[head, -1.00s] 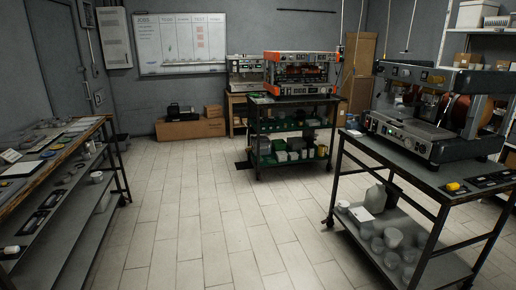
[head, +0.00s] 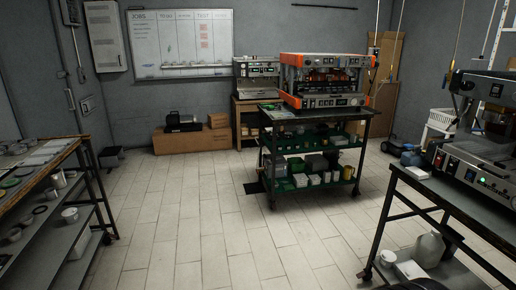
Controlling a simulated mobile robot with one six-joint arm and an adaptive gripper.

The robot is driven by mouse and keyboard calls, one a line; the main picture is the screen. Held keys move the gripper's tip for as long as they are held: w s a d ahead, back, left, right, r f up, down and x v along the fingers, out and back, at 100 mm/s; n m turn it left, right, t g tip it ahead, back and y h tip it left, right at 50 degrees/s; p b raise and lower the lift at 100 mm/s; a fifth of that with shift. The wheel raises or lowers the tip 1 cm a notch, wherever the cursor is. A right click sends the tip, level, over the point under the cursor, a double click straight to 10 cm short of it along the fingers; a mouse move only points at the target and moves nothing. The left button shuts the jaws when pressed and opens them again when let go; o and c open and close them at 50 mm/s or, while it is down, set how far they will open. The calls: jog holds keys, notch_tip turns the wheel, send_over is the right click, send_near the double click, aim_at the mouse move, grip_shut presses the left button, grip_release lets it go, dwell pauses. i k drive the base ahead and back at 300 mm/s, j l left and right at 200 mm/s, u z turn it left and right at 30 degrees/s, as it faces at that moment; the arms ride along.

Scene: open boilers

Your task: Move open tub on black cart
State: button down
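A black cart (head: 268,165) stands across the room, right of the middle, with an orange and steel espresso machine (head: 322,80) on its top. Its two lower shelves have green edges and carry several small grey and white containers (head: 318,179) and a yellowish cup (head: 348,172). I cannot tell which of these is an open tub. A second dark cart (head: 418,193) stands at the near right, with a machine (head: 482,130) on top and a pale jug (head: 429,249) and a white box (head: 409,270) on its lower shelf. My gripper is in no view.
A workbench (head: 97,190) with shelves stands along the left side, with a white round container (head: 70,215) on a shelf. Cardboard boxes (head: 190,139) lie by the back wall. The tiled floor (head: 215,225) between bench and carts is clear.

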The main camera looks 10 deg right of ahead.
aim_at(491, 147)
jog(key=i+z, duration=0.15)
jog(key=i, duration=0.35)
jog(key=i+z, duration=0.15)
jog(key=i, duration=0.35)
jog(key=i+j+z, duration=0.2)
jog(key=i, duration=0.25)
jog(key=i+j+z, duration=0.15)
jog(key=i, duration=0.35)
jog(key=i+l+z, duration=0.1)
jog(key=i+z, duration=0.25)
jog(key=i, duration=0.2)
jog(key=i+z, duration=0.4)
jog(key=i+j+z, duration=0.35)
jog(key=i, duration=0.25)
jog(key=i+j+z, duration=0.4)
jog(key=i+z, duration=0.25)
jog(key=z, duration=0.2)
jog(key=i+j+z, duration=0.15)
jog(key=z, duration=0.35)
jog(key=i+j+z, duration=0.25)
jog(key=z, duration=0.2)
jog(key=i+j+z, duration=0.3)
jog(key=z, duration=0.2)
